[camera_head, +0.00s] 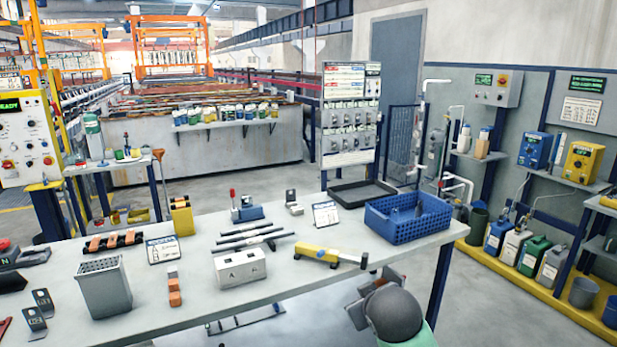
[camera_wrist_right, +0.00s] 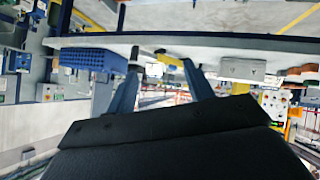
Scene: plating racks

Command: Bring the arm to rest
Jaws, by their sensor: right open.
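My right arm (camera_head: 393,315) shows in the head view at the lower right, just off the table's near edge, with its gripper partly hidden behind the rounded wrist link. In the right wrist view my right gripper (camera_wrist_right: 163,72) is open, its two blue fingers apart with nothing held between them. That view is upside down and shows the table edge beyond the fingers. My left gripper is in neither view.
The table (camera_head: 330,240) bears a blue basket (camera_head: 408,220), a yellow-handled tool (camera_head: 330,254) jutting toward the near edge, a white block (camera_head: 240,268) and a grey bin (camera_head: 104,288). Open floor (camera_head: 500,300) lies right of the table.

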